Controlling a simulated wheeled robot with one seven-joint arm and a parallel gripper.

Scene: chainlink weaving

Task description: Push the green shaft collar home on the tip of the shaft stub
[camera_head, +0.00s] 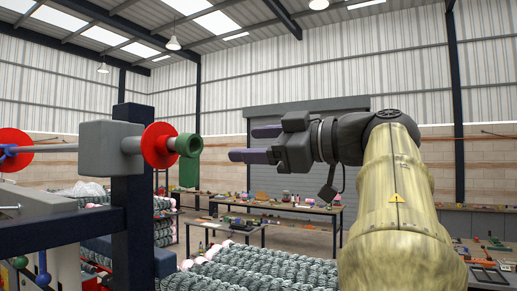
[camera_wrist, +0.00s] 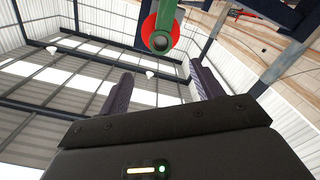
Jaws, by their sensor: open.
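The green shaft collar (camera_head: 188,145) sits at the right-hand end of the shaft stub (camera_head: 131,145), just out from a red disc (camera_head: 158,132). I cannot tell how far along the tip it sits. A green flat piece (camera_head: 189,174) hangs below it. In the wrist view the collar (camera_wrist: 160,41) shows end-on as a green ring with a grey centre, in front of the red disc (camera_wrist: 148,30). My gripper (camera_head: 242,144) is open and empty, to the right of the collar and apart from it, fingers pointing at it. In the wrist view the collar lies beyond the fingertips (camera_wrist: 161,69), roughly between them.
A grey block (camera_head: 108,147) on a dark post (camera_head: 133,205) carries the stub. Another red disc (camera_head: 12,148) is at far left. Rolls of wire mesh (camera_head: 255,268) lie below. Work tables (camera_head: 290,208) stand behind. The air between gripper and collar is clear.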

